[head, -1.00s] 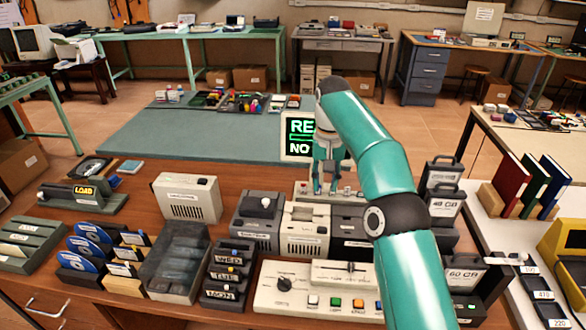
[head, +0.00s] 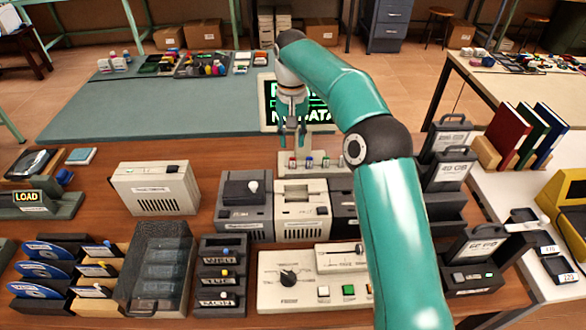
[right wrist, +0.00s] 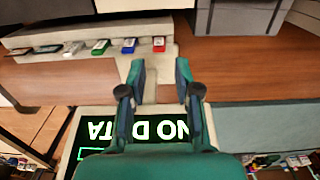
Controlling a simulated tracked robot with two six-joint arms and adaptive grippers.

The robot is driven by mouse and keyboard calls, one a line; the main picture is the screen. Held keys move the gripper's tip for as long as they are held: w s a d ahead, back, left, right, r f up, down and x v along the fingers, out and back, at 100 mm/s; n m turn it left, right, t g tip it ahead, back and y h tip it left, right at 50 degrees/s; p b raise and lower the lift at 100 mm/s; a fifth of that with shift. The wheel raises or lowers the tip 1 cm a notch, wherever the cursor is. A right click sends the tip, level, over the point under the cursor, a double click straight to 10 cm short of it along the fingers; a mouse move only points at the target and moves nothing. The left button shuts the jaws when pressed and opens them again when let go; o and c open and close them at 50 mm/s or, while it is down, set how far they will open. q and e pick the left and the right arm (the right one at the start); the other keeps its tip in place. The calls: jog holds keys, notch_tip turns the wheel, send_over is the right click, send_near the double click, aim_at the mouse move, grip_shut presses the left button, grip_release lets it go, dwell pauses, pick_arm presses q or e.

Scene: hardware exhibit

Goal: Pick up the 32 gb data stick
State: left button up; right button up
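A pale holder (head: 277,167) stands behind the grey devices with small colored data sticks in a row. I see a red stick (head: 292,162), a blue stick (head: 309,162) and a green stick (head: 326,162). In the right wrist view the red stick (right wrist: 159,44), blue stick (right wrist: 129,45) and green stick (right wrist: 101,46) show beside a white one (right wrist: 73,48). No capacity label is readable, so I cannot tell which is 32 gb. My right gripper (head: 292,136) is open and empty above the holder's left part; its fingers (right wrist: 160,72) are apart. My left gripper is not in view.
A screen reading "NO DATA" (right wrist: 90,130) stands close behind the gripper. Grey devices (head: 245,205), a control panel (head: 310,278) and labelled carriers (head: 447,140) crowd the front and right. The green mat (head: 170,105) at the back left has clear room.

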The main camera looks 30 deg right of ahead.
aim_at(293, 158)
notch_tip(293, 158, down, 3)
jog(key=shift+s, duration=0.1)
jog(key=shift+w+d+f, duration=0.1)
jog(key=shift+f, duration=1.25)
jog(key=shift+w+d+f, duration=0.1)
jog(key=shift+f, duration=1.25)
jog(key=c, duration=0.5)
